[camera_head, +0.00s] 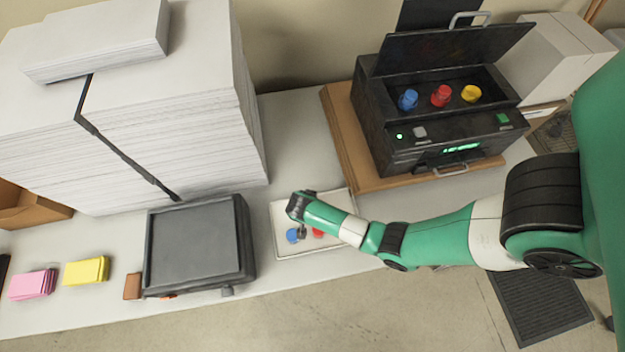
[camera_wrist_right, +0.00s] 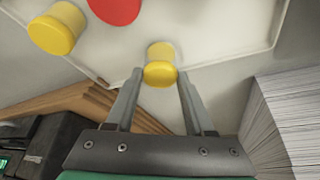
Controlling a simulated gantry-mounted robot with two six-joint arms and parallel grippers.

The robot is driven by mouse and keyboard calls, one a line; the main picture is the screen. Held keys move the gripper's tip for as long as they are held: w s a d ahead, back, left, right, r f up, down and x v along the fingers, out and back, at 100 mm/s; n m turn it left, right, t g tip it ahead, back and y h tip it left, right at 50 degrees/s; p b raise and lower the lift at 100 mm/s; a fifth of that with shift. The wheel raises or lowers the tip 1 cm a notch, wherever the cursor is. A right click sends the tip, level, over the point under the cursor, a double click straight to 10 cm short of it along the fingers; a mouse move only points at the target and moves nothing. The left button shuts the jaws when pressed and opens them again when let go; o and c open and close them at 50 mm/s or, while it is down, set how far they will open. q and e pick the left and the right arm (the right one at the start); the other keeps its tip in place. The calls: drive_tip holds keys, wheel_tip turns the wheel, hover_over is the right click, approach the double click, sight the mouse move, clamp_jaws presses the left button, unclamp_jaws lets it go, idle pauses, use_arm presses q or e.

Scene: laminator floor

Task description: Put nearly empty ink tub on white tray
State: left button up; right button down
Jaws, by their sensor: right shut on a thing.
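My right gripper (camera_wrist_right: 158,82) is shut on a small yellow ink tub (camera_wrist_right: 160,66). In the wrist view this tub overlaps the rim of the white tray (camera_wrist_right: 220,25); I cannot tell whether it touches the tray. Another yellow tub (camera_wrist_right: 56,28) and a red tub (camera_wrist_right: 116,8) are at the tray in that view. In the head view my right gripper (camera_head: 302,232) is over the white tray (camera_head: 290,252), beside a blue tub (camera_head: 292,236) and a partly covered red tub (camera_head: 318,233). The arm hides the yellow tubs there. My left gripper is out of view.
An open black machine (camera_head: 395,160) holding blue, red and yellow tubs stands on a wooden board (camera_head: 345,130) at the back right. Tall paper stacks (camera_head: 190,110) and a dark grey device (camera_head: 195,245) stand left of the tray. Pink and yellow pads lie far left.

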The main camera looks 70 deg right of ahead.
drive_tip(key=shift+f, duration=0.4)
drive_tip(key=shift+c, duration=1.4)
unclamp_jaws()
drive_tip(key=p+v, duration=0.3)
drive_tip(key=v, duration=0.9)
drive_tip(key=shift+p, duration=0.4)
